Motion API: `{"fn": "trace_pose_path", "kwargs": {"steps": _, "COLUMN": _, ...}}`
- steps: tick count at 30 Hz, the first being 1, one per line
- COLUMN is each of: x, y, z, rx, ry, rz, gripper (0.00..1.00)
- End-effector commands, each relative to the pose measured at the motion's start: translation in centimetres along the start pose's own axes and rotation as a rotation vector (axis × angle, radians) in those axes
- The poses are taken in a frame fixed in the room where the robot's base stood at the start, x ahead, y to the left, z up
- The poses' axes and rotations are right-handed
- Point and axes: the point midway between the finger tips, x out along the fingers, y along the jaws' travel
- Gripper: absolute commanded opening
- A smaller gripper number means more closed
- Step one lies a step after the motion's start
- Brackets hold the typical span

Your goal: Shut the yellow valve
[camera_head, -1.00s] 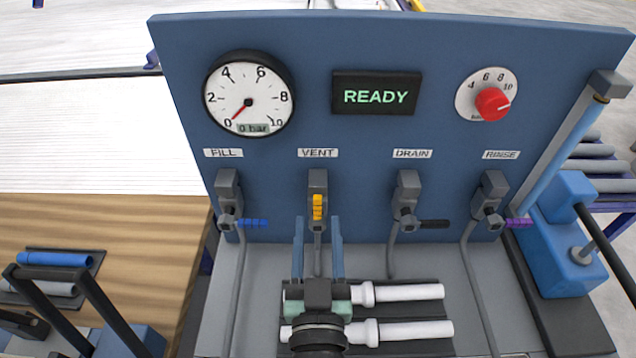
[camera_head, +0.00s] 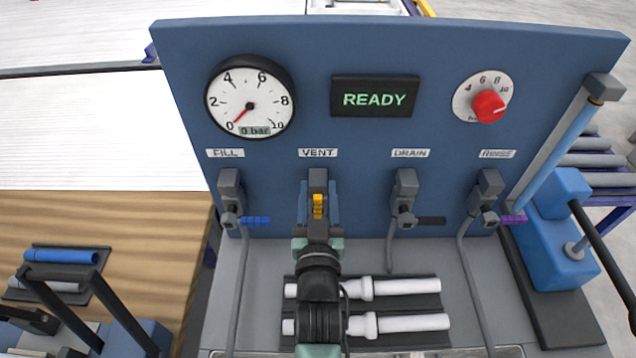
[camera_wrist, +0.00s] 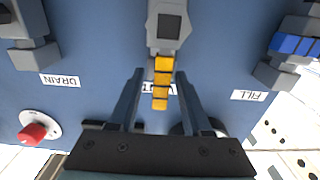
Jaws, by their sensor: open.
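The yellow valve handle (camera_head: 318,206) sits under the VENT label on the blue panel. In the wrist view the yellow handle (camera_wrist: 161,82) lies between my two fingers, with a gap on each side. My gripper (camera_head: 319,190) is open around the handle and does not appear to touch it; it also shows in the wrist view (camera_wrist: 159,80). The pipe below the valve is hidden behind my arm in the head view.
The blue FILL handle (camera_head: 255,221) is left of the vent valve; the black DRAIN handle (camera_head: 431,221) and purple RINSE handle (camera_head: 514,220) are right. A gauge (camera_head: 250,97) reads 0 bar and a display (camera_head: 375,97) reads READY. White pipes (camera_head: 405,287) lie below on a dark tray.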

Motion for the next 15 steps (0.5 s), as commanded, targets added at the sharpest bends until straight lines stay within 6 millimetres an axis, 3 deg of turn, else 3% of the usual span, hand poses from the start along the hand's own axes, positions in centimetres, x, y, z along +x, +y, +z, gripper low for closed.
{"fn": "trace_pose_path", "kwargs": {"steps": 5, "x": 1.17, "y": -0.03, "z": -0.07, "rx": 0.0, "ry": 0.001, "rz": -0.001, "gripper": 0.49}}
{"fn": "trace_pose_path", "kwargs": {"steps": 14, "x": 1.32, "y": -0.03, "z": 0.0, "rx": 0.001, "ry": 0.0, "rz": -0.001, "gripper": 0.49}}
{"fn": "trace_pose_path", "kwargs": {"steps": 15, "x": 1.31, "y": -0.03, "z": 0.0, "rx": 0.001, "ry": 0.0, "rz": -0.001, "gripper": 0.43}}
